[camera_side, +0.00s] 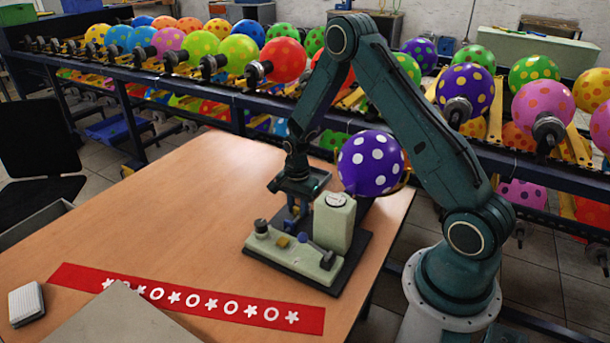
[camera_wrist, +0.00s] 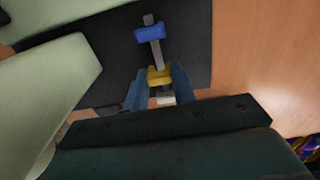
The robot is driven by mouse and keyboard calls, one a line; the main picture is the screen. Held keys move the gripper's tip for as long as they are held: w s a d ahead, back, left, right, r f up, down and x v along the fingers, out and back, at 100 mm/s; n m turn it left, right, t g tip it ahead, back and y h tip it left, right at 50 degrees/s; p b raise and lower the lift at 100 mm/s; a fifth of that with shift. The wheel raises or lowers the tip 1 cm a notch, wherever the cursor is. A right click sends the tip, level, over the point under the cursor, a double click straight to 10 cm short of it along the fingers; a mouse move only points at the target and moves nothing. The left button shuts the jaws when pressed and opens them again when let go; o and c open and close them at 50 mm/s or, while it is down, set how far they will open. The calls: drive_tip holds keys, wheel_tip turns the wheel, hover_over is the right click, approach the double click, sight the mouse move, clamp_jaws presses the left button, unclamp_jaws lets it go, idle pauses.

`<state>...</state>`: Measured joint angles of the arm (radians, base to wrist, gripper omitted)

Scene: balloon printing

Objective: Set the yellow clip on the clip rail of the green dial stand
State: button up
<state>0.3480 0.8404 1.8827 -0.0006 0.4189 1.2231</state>
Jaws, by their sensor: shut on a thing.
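The pale green dial stand (camera_side: 335,225) stands on a black base plate at the table's right side, with a round white dial on top. In the wrist view a thin grey clip rail (camera_wrist: 157,52) runs up the picture over the dark plate. A blue clip (camera_wrist: 149,33) sits near its far end. My gripper (camera_wrist: 160,87) is shut on the yellow clip (camera_wrist: 159,75), which lies across the near part of the rail. I cannot tell whether it touches the rail or hovers just above. The side view shows the yellow clip (camera_side: 282,241) low beside the stand, under my gripper (camera_side: 292,226).
A purple balloon with white dots (camera_side: 370,163) is right behind the stand. A red strip with white stars and rings (camera_side: 190,300) lies at the table's front. Racks of balloons stand behind. The table's left and middle (camera_side: 150,215) are clear.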

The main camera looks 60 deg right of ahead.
drive_tip(key=shift+f, duration=0.75)
idle(0.8)
drive_tip(key=o, duration=0.9)
drive_tip(key=shift+o, duration=0.2)
wheel_tip(320, 180, up, 14)
idle(0.3)
